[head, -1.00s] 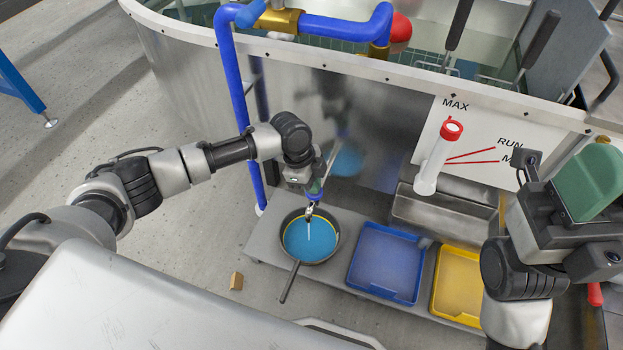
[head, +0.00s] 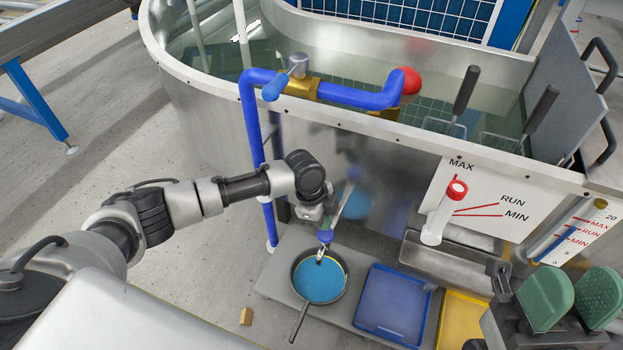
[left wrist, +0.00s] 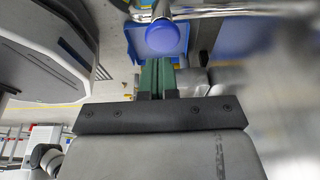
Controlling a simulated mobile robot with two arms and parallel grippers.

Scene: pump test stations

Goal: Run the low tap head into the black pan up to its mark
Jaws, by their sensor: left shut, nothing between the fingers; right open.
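The black pan (head: 297,290) stands on the low grey bench with blue liquid (head: 320,281) inside. Its yellow mark line (head: 343,268) shows along the wall, with the liquid surface close to it; I cannot tell exact contact. The low tap head, with a blue cap (head: 325,236) and metal spout (head: 321,254), is over the pan's far side. No stream shows below the spout. My left gripper (head: 326,220) is shut and empty beside the cap; its green fingers and the blue cap (left wrist: 163,38) show in the left wrist view. My right gripper (head: 572,298) is open and empty.
A blue tray (head: 394,303) and yellow tray (head: 461,318) stand right of the pan. The metal tank (head: 215,115) rises behind, with a blue pipe (head: 254,125) and red-capped white tube (head: 442,212). A small brown block (head: 246,316) lies on the floor.

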